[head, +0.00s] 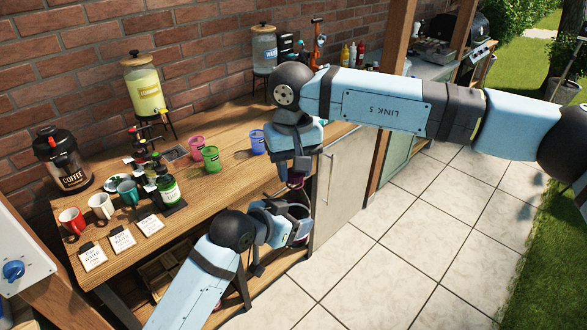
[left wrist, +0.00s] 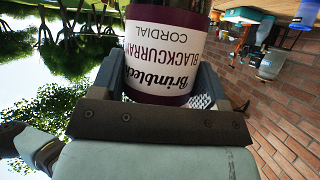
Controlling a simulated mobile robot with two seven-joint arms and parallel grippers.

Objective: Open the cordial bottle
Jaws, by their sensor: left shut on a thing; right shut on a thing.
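The cordial bottle (left wrist: 165,55) has a white label with a dark purple band, reading "Blackcurrant Cordial". It fills the middle of the left wrist view, between the jaws of my left gripper (left wrist: 165,95). In the head view my left gripper (head: 290,228) is shut around the bottle's body, off the table's front edge. My right gripper (head: 296,172) is just above, pointing down and shut on the bottle's top. A purple part of the bottle (head: 295,184) shows between the two grippers. The cap itself is hidden by my right gripper, so I cannot tell whether it has turned.
Tiled floor (head: 400,240) lies open to the right.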

